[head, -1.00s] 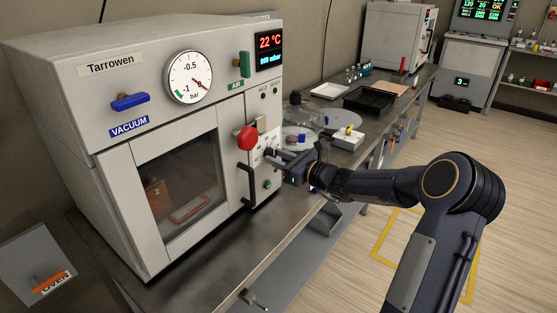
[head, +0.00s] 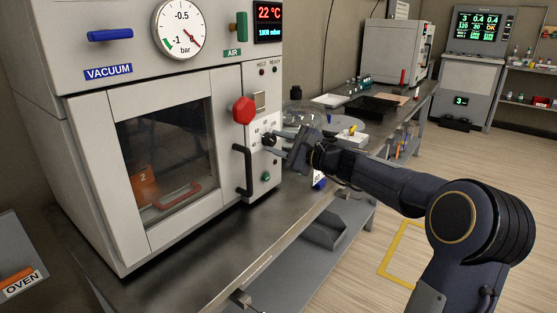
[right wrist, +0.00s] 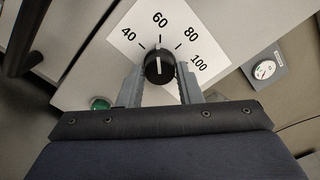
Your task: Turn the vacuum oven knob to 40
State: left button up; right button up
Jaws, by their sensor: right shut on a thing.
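The vacuum oven (head: 95,190) stands on the bench at the left with its windowed door closed. Its black temperature knob (head: 269,139) sits on the right-hand control panel; in the right wrist view the knob (right wrist: 159,68) is in front of a white dial plate (right wrist: 128,36) marked 40, 60, 80 and 100. The knob's white line points up, close to 60. My right gripper (right wrist: 159,78) is shut on the knob, one finger on each side. In the head view my right gripper (head: 279,144) reaches the panel from the right. My left gripper is not in view.
A red knob (head: 243,110) and a black door handle (head: 242,169) are close to the left of my right gripper. A green button (head: 267,176) is below. A glass vessel (head: 303,117) and a white box (head: 347,137) stand on the bench behind.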

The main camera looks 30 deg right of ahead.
jog(key=n+b, duration=0.1)
jog(key=b, duration=0.1)
jog(key=n+b, duration=0.4)
jog(key=shift+f, duration=0.25)
jog(key=shift+r+n+b, duration=0.2)
jog(key=shift+n+b, duration=1.2)
jog(key=o, duration=1)
jog(key=shift+c, duration=0.2)
jog(key=shift+r, duration=0.1)
jog(key=v, duration=0.7)
jog(key=shift+s+d, duration=0.15)
jog(key=shift+s, duration=0.2)
